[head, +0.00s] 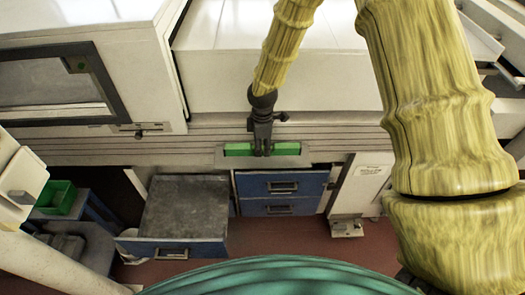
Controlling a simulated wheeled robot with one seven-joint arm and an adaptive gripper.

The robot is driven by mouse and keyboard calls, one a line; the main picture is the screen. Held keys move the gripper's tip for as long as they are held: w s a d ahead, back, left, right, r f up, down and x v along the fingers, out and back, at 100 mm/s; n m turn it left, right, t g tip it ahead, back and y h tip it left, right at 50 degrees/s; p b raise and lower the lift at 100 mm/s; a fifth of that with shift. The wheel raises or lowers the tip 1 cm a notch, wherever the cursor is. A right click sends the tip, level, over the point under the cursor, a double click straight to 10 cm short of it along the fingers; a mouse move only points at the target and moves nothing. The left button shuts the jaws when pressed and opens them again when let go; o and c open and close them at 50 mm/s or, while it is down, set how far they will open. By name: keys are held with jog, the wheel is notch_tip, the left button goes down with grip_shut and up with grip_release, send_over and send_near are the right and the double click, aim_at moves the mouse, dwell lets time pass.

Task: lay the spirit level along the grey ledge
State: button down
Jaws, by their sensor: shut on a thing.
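The spirit level (238,149) is a short green bar lying left to right in the middle of the head view. My gripper (263,152) comes down from above and is shut on it near its middle, hiding that part. The grey ledge (299,160) is a small flat shelf at the front of the pale machine, directly below and around the level in the picture. The level runs roughly parallel to the ledge's long side. Whether it touches the ledge or hangs just above it, I cannot tell.
Closed blue drawers (282,190) sit below the ledge. A green bin (56,199) stands at far left. A framed window panel (52,82) is at upper left. Red floor shows below.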

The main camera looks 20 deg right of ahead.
aim_at(263, 153)
jog(key=shift+f+p, duration=0.7)
jog(key=shift+f, duration=1.05)
jog(key=shift+f, duration=0.15)
jog(key=c, duration=1.1)
grip_release()
jog(key=shift+r, duration=0.25)
jog(key=shift+r+b, duration=1.6)
jog(key=shift+r, duration=4.3)
jog(key=shift+s+f, duration=0.1)
